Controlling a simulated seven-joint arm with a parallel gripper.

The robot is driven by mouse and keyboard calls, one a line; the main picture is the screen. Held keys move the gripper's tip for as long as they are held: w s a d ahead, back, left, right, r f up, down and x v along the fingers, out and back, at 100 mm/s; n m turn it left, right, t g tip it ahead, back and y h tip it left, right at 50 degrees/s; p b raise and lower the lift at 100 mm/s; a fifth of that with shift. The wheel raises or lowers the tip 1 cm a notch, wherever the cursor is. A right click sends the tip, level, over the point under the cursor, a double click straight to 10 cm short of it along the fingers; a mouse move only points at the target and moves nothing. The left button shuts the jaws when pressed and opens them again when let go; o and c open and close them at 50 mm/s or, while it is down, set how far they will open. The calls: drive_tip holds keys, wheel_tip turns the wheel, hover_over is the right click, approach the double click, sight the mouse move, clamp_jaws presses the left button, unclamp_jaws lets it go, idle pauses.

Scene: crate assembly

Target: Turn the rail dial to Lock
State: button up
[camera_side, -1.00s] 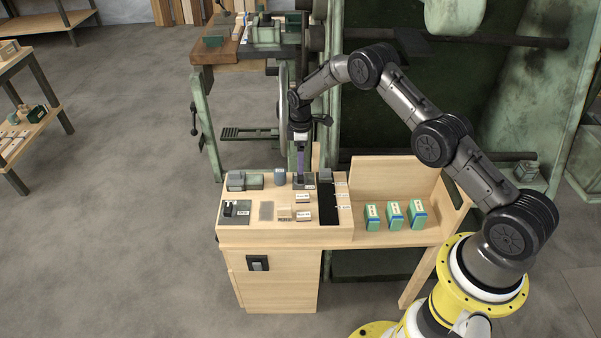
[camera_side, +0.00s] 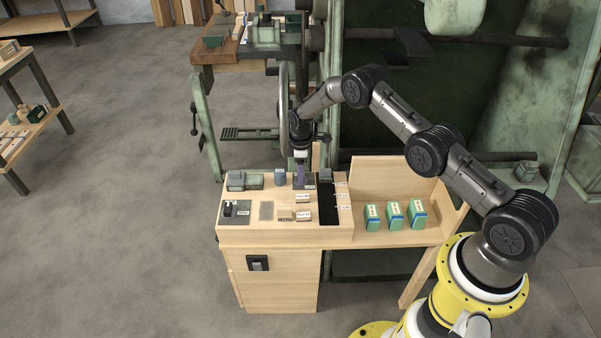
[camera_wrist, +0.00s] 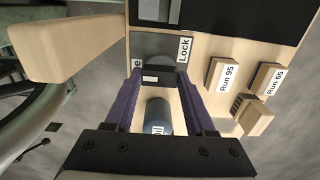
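The rail dial (camera_wrist: 160,75) is a dark knob with a small pale mark on a grey plate, seen in the wrist view. A "Lock" label (camera_wrist: 184,50) lies at the plate's right; a label ending in "e" is partly hidden at its left. The mark is on the left part of the knob, away from "Lock". My gripper (camera_wrist: 163,76) has purple fingers spread apart, one on each side of the dial; I cannot tell whether they touch it. In the side view my gripper (camera_side: 302,180) points down at the dial's plate, hiding the knob.
A blue-grey cylinder (camera_wrist: 158,117) stands close by, between the fingers in the wrist view. Labelled blocks "Run 95" (camera_wrist: 222,75) and "Run 65" (camera_wrist: 268,79) lie to the right. Green boxes (camera_side: 394,214) stand on the right shelf. A black strip (camera_side: 328,205) runs beside the dial.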

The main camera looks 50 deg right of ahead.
clamp_jaws()
drive_tip(key=shift+m, duration=0.3)
drive_tip(key=m, duration=0.9)
drive_tip(key=shift+r+m, duration=0.1)
drive_tip(key=shift+m, duration=0.3)
drive_tip(key=m, duration=1)
drive_tip(key=shift+m, duration=0.3)
